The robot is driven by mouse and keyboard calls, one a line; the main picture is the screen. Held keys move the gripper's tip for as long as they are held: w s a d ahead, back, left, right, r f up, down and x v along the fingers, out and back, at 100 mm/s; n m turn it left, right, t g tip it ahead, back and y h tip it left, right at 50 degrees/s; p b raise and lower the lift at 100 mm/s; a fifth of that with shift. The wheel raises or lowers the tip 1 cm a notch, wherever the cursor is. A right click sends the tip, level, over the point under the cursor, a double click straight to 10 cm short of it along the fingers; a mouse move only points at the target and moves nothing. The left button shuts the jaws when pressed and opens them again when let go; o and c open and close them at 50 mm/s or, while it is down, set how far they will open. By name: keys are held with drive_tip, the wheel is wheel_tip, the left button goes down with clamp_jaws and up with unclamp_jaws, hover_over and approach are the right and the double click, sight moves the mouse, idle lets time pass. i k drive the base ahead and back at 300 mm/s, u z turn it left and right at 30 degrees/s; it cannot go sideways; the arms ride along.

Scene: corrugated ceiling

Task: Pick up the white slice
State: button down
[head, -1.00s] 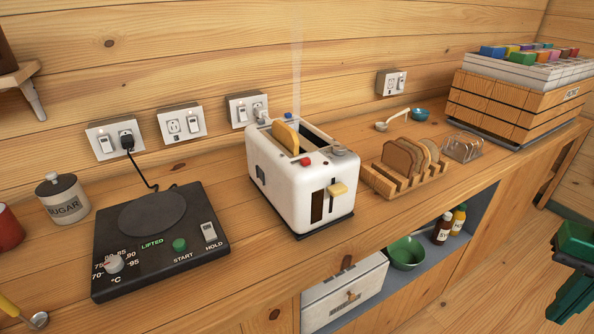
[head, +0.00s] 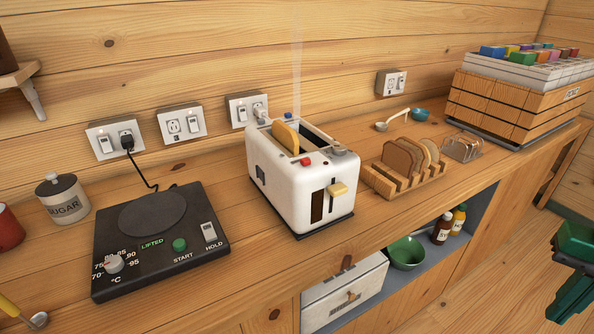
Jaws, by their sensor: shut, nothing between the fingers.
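The front one is a brown slice (head: 396,158). A golden slice (head: 285,137) sticks out of the left slot of the white toaster (head: 283,180). My green and dark gripper (head: 568,311) is at the right edge, in front of the counter and away from the rack. It is shut and empty, and partly cut off by the frame.
A wire toast rack (head: 463,148) stands right of the wooden rack. A wooden crate (head: 510,105) is at the back right. A hot plate (head: 158,245) is at left. The floor is clear below my gripper.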

sight(285, 135)
drive_tip(key=z, duration=0.35)
drive_tip(key=k, duration=1.3)
drive_tip(key=u, duration=0.8)
drive_tip(key=i, duration=1.05)
drive_tip(key=z, duration=0.05)
